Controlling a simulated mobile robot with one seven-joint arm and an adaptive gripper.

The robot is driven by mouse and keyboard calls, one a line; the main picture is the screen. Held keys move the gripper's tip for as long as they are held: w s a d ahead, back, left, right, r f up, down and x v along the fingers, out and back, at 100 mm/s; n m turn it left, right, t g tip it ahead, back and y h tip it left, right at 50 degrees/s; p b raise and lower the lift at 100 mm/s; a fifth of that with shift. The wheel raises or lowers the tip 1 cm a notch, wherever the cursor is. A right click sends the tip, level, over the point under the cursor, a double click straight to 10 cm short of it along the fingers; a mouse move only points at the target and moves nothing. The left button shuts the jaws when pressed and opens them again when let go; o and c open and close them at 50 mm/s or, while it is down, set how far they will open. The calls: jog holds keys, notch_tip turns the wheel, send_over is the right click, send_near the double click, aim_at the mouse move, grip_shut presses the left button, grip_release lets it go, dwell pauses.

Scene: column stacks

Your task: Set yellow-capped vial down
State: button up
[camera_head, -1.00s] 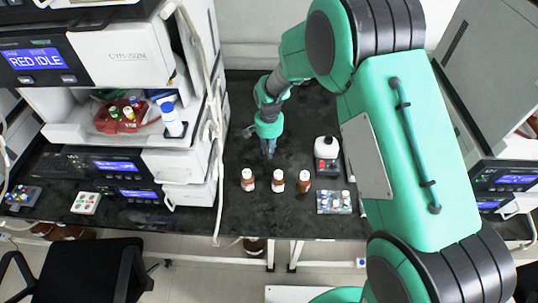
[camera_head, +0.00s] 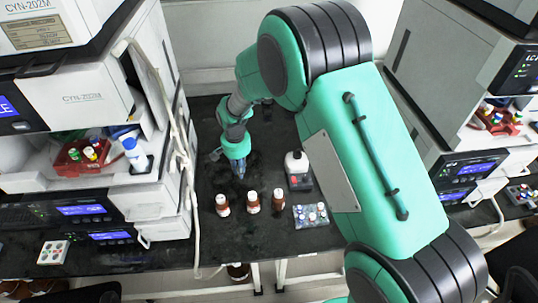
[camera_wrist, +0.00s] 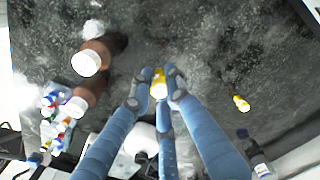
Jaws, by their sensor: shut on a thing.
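My gripper (camera_head: 239,172) points down over the dark bench, behind the row of brown bottles. In the wrist view its blue fingers (camera_wrist: 158,92) are closed around a vial with a yellow cap (camera_wrist: 159,83). The cap shows between the fingertips; most of the vial's body is hidden by them. I cannot tell whether its bottom touches the bench (camera_head: 200,240). A second small yellow-capped item (camera_wrist: 241,103) is on the bench to the right of the fingers, apart from them. The held vial is too small to make out in the head view.
Brown bottles with white caps (camera_head: 222,205) (camera_head: 252,203) (camera_head: 279,202) stand in a row. A white-capped bottle (camera_head: 297,172) and a rack of small vials (camera_head: 311,215) are right of them. Instrument stacks (camera_head: 88,205) flank the bench.

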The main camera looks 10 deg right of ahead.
jog(key=w+d+r+m+p, duration=0.1)
jog(key=w+d+m+p, duration=0.1)
jog(key=w+d+m, duration=0.5)
jog(key=m+p, duration=0.6)
jog(key=m, duration=0.4)
send_over(298, 143)
jog(key=shift+f, duration=0.35)
jog(key=shift+a, duration=0.1)
jog(key=shift+f, duration=3.15)
jog(key=shift+f, duration=1.9)
jog(key=shift+f+b, duration=0.2)
jog(key=shift+b, duration=0.15)
